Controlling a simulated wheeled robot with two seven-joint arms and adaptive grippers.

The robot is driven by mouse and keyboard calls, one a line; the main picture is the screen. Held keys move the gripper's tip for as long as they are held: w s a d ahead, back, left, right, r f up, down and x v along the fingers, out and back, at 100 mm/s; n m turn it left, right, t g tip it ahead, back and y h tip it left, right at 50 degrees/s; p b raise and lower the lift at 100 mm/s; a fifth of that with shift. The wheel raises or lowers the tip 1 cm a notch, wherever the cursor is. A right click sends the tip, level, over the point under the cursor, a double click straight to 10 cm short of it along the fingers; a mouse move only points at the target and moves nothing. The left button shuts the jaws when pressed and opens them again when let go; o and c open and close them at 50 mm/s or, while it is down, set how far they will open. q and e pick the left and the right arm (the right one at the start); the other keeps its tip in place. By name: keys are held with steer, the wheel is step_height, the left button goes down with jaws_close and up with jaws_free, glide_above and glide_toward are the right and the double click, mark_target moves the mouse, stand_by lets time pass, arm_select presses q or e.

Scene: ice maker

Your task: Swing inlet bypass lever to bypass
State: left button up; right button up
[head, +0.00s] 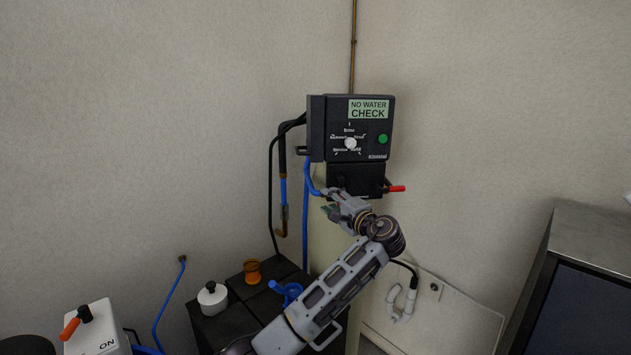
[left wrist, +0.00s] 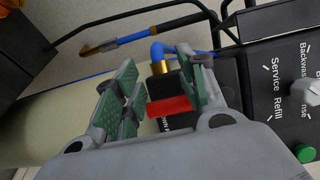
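A red-handled lever (head: 397,188) sticks out to the right from the black valve block (head: 352,178) under the control box. In the left wrist view a red handle (left wrist: 168,106) lies between the fingers of my left gripper (left wrist: 160,95); I cannot tell whether it is the same handle. The fingers, with green pads, are apart on either side of it, and I see no clear grip. In the head view my left gripper (head: 338,203) is just below and in front of the block, covering part of it. My right gripper is out of view.
The control box (head: 368,140) has a white knob and a green button. Blue pipe (head: 305,220) and black hoses run close at its left. A white switch box (head: 98,335) marked ON and dark units with an orange cup (head: 252,271) stand lower left. A dark cabinet (head: 580,270) is at right.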

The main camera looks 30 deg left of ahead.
arm_select(q)
steer(key=w+v, duration=0.1)
steer(key=v, duration=0.6)
steer(key=shift+d+p, duration=0.35)
steer(key=shift+p, duration=0.05)
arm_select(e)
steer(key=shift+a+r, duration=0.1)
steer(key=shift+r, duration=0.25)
arm_select(q)
steer(key=shift+w, duration=0.15)
